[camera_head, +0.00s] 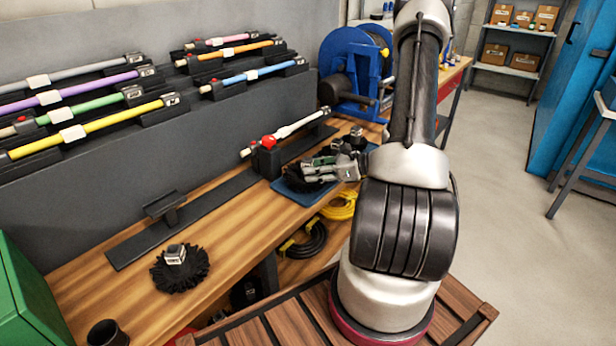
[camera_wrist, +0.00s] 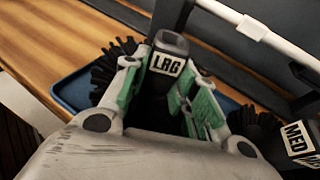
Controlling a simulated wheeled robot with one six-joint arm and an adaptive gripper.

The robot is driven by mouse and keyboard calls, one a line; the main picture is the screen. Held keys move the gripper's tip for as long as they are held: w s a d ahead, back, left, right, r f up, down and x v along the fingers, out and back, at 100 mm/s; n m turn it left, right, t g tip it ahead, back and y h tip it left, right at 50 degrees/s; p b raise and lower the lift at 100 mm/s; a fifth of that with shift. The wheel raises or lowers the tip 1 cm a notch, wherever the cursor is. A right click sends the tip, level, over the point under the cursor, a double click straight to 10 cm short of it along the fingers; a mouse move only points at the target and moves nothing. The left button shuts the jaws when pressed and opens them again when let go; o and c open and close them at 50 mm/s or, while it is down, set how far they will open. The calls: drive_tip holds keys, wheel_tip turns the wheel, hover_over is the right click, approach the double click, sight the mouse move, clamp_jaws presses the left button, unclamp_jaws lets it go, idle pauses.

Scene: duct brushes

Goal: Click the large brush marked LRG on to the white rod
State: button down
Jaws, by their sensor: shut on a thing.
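The large brush marked LRG (camera_wrist: 165,64) has black bristles and a black socket with a white label. My gripper (camera_head: 312,168) is shut on its socket, with one green-padded finger on each side in the wrist view (camera_wrist: 167,85). The brush's bristles (camera_head: 297,184) show below the fingers over a blue mat (camera_head: 295,198); I cannot tell whether they touch it. The white rod (camera_head: 298,125) lies tilted in a black holder with a red knob (camera_head: 268,142), just behind my gripper. It also crosses the top right of the wrist view (camera_wrist: 262,35).
A brush marked MED (camera_wrist: 297,140) stands close on the right in the wrist view. Another black brush (camera_head: 180,268) sits on the front left of the wooden bench (camera_head: 110,290). Several coloured rods hang on the grey panel (camera_head: 230,110). A blue hose reel (camera_head: 350,65) stands behind.

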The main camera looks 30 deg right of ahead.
drive_tip(key=shift+r, duration=2.9)
drive_tip(key=shift+s, duration=0.1)
